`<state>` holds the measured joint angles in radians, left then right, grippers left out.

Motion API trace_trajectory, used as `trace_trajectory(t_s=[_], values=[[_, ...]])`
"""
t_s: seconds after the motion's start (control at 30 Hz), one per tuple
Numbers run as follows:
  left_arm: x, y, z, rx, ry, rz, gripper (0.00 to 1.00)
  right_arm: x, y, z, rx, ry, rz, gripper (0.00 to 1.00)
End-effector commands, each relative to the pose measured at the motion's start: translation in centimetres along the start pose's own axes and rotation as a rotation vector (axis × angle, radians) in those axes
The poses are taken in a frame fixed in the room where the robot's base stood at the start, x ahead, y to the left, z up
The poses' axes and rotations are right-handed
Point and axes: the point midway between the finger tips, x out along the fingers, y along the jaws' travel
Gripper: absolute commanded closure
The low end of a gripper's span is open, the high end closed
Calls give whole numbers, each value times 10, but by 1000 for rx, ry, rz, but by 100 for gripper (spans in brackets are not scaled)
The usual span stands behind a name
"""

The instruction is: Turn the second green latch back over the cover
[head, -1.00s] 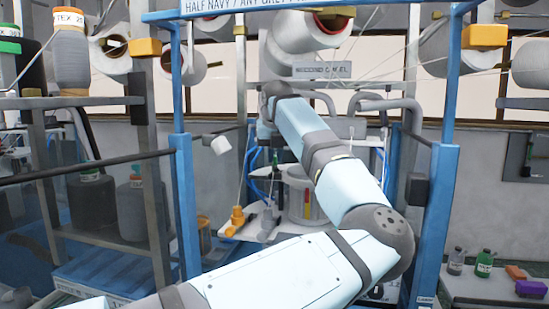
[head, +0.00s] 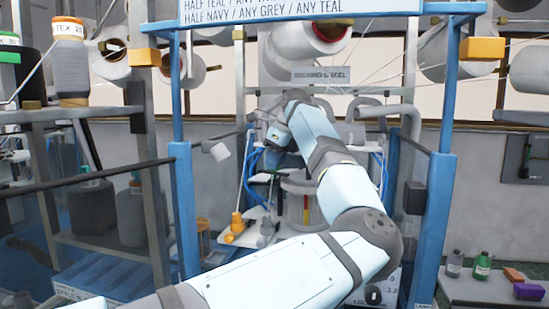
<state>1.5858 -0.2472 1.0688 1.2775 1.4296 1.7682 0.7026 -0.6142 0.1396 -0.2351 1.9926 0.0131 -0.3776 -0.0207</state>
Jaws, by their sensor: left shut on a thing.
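My left arm crosses the middle of the head view and bends up and back to the machine. My left gripper (head: 270,158) points down there, small and partly in shadow. I cannot tell which part is the cover, or see a second latch clearly. My right gripper is not in view.
Blue posts (head: 185,210) stand either side of the machine, with a black rail (head: 85,172) at left. A yellow-orange part (head: 236,224) sits on the white plate below the gripper. Yarn cones hang above. A side table (head: 470,293) at right holds small bottles.

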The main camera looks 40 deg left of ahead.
Motion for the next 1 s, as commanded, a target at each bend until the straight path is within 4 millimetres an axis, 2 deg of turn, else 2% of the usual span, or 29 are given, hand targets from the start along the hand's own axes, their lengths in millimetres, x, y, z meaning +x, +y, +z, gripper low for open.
trace_trajectory(t_s=[0.43,1.0], values=[[-2,-1,1,-231,-1,93,100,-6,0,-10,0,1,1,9],[-1,-1,1,-272,0,110,100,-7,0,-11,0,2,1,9]])
